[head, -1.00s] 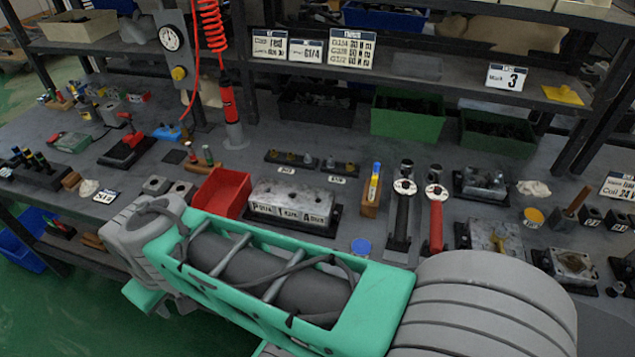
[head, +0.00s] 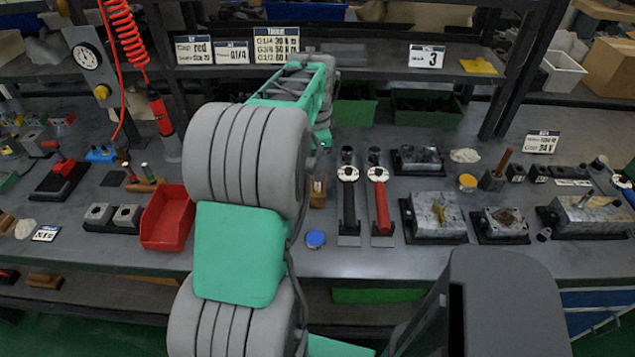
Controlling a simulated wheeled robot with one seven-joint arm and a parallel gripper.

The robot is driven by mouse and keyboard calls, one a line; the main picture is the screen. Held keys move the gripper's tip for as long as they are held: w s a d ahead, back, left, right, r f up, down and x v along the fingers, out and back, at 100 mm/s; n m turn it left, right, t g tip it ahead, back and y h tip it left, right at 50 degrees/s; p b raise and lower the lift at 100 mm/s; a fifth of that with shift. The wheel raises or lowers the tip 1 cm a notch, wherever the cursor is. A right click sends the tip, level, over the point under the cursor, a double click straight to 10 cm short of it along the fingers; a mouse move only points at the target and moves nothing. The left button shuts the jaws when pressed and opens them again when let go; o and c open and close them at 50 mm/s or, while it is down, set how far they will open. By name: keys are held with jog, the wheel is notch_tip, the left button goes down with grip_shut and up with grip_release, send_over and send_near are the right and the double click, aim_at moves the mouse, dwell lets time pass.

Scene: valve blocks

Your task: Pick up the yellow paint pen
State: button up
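The yellow paint pen is mostly or wholly hidden behind my arm. The wooden block (head: 317,199) that holds it stands on the bench just right of my arm's grey joint, and only its lower part shows clearly. A small light patch at the block's top may be the pen, but it is too small to tell. My arm rises through the middle of the head view and reaches over the bench toward the shelf. My gripper is not visible, so its state and its distance from the pen cannot be seen.
Right of the block lie a black tool (head: 349,205) and a red-handled tool (head: 382,205). A blue disc (head: 315,239) lies in front. A red bin (head: 167,220) is to the left. Metal valve blocks (head: 437,214) stand to the right. A shelf with labels (head: 423,57) spans the back.

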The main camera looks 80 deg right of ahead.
aim_at(318, 186)
jog(key=f, duration=0.4)
jog(key=f+p, duration=0.1)
jog(key=f, duration=0.1)
jog(key=shift+s+d+f, duration=0.15)
jog(key=shift+d+f, duration=0.05)
jog(key=shift+d, duration=0.05)
jog(key=shift+c, duration=0.3)
grip_shut()
